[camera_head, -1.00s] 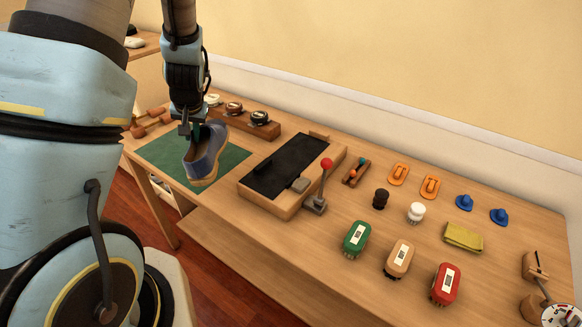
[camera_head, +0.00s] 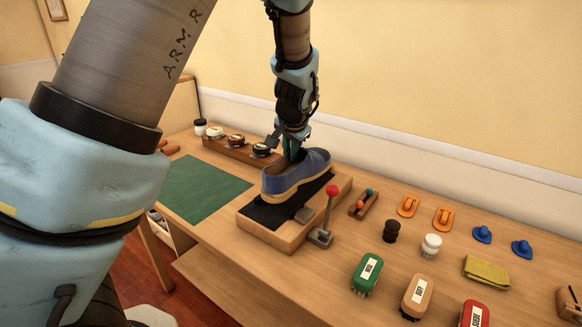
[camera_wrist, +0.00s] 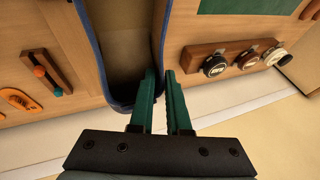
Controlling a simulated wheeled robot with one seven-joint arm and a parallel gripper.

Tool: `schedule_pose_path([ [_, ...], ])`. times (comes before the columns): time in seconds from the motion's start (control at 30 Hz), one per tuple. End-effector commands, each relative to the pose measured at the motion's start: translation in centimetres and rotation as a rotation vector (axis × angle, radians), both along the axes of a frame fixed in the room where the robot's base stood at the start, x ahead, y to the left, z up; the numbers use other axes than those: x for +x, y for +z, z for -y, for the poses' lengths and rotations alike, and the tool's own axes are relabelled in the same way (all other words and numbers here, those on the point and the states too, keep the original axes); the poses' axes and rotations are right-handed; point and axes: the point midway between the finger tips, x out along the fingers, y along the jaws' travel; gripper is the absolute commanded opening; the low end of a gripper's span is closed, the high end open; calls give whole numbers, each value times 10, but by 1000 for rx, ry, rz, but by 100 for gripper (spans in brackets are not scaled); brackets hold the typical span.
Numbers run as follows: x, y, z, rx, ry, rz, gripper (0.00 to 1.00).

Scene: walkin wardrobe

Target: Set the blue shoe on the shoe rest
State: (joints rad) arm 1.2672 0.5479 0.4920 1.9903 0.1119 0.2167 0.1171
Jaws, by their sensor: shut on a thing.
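The blue shoe (camera_head: 300,172) with a tan sole is over the shoe rest (camera_head: 292,240), a wooden block with a black top pad. Whether its sole touches the pad cannot be told. My gripper (camera_head: 293,150) is shut on the shoe's rim at the end nearer the wall. In the wrist view, one green finger of my gripper (camera_wrist: 161,85) is inside the shoe's opening and the other is outside its blue wall (camera_wrist: 163,40). The shoe (camera_wrist: 91,40) hides part of the rest there.
A red-knobbed lever (camera_head: 331,192) stands right of the rest. A green mat (camera_head: 205,190) lies empty to the left. A wooden rack of round tins (camera_head: 236,143) is behind. Several brushes, including a green one (camera_head: 367,272), and small items fill the right side.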

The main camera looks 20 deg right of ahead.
Motion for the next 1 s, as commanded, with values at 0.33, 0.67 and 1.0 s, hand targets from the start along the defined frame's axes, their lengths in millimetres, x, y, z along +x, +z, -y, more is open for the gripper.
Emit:
schedule_pose_path([
  [0.33, 1, -38, -1, -1, 2, 1, 0],
  [0.67, 1, -43, 0, -3, 1, 1, 0],
  [1.0, 0, -45, 0, -2, 1, 0, 44],
])
